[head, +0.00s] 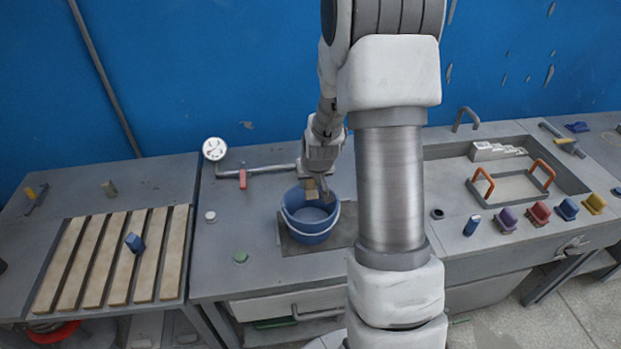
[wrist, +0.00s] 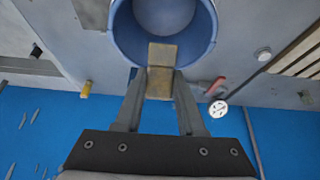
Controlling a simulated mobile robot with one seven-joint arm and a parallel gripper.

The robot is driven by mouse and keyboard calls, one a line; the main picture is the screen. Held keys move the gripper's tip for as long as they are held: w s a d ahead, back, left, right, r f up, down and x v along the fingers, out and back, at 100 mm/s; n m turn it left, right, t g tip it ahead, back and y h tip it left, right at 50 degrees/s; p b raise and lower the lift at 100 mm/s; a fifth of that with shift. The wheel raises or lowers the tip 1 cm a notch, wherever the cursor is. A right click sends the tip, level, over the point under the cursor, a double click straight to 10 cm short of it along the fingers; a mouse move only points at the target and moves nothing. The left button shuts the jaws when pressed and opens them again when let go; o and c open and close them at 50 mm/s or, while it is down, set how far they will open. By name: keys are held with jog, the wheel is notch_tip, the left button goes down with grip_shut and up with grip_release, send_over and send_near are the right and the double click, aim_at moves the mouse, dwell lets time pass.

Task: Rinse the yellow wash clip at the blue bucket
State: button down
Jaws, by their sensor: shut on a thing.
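The blue bucket (head: 308,235) stands on a dark mat on the middle bench, with a bluish-grey surface inside it. My gripper (head: 318,190) points down over the bucket's back part. It is shut on a dull yellow, blocky piece, the yellow wash clip (head: 310,184). In the wrist view the clip (wrist: 161,52) sits between the fingertips of my gripper (wrist: 160,82) and overlaps the near rim of the bucket (wrist: 205,50). Its far end shows against the bucket's inside. I cannot tell whether it touches the rim or the surface inside.
A pipe with a gauge (head: 214,149) and a red handle (head: 242,179) runs behind the bucket. A slatted rack (head: 115,255) with a blue block (head: 134,243) is left. Several coloured clamps (head: 538,213) line the front of a recessed basin at right. My arm hides the bench right of the bucket.

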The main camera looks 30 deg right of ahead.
jog(key=shift+f+b, duration=3.45)
jog(key=shift+f, duration=3.1)
jog(key=shift+r, duration=0.1)
jog(key=shift+r+p, duration=4.25)
jog(key=shift+r, duration=2.9)
